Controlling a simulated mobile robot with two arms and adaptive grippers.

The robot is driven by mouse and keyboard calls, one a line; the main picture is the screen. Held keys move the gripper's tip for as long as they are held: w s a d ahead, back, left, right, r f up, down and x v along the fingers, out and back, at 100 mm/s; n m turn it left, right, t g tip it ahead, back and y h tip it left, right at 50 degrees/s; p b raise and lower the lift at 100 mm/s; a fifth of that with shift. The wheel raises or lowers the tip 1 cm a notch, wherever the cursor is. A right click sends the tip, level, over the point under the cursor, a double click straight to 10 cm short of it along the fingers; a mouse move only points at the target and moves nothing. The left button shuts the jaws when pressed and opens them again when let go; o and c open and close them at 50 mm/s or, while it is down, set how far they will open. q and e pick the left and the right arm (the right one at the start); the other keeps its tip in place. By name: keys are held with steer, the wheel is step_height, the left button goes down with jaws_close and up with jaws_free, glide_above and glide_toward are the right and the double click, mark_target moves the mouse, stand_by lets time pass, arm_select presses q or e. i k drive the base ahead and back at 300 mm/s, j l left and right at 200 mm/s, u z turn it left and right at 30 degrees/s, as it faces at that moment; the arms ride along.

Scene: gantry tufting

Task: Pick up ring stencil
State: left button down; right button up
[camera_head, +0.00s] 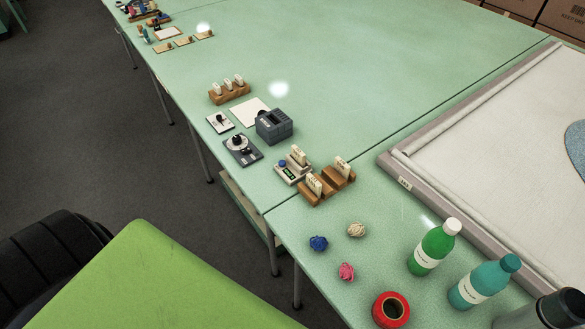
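Neither of my grippers shows in the head view. A row of small tan flat plates with knob-like tops lies near the far left end of the green table: a left plate (164,47), a middle plate (183,41) and a right plate (204,35). They may be stencils, but they are too small to tell which, if any, is the ring stencil. The red ring-shaped roll (390,309) at the front looks like tape.
Wooden holders (328,187) with white tags, a dark grey box (274,126) and dial devices (242,150) line the table's left edge. Yarn balls (318,243), a green bottle (434,247) and a teal bottle (484,283) stand in front. A white framed panel (480,160) lies right. The table's middle is clear.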

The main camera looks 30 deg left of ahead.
mark_target(166, 46)
steer(key=j, duration=1.95)
steer(key=i+j, duration=0.15)
steer(key=j, duration=0.35)
steer(key=i+j, duration=0.15)
steer(key=j, duration=0.4)
steer(key=i+j+u, duration=0.1)
steer(key=j, duration=0.4)
steer(key=i+j, duration=0.25)
steer(key=j, duration=0.25)
steer(key=i+j, duration=0.15)
steer(key=j, duration=0.35)
steer(key=i+j+u, duration=0.1)
steer(key=j, duration=0.4)
steer(key=i+j, duration=0.25)
steer(key=j, duration=0.25)
steer(key=i+j, duration=0.2)
steer(key=j, duration=0.3)
steer(key=u, duration=0.05)
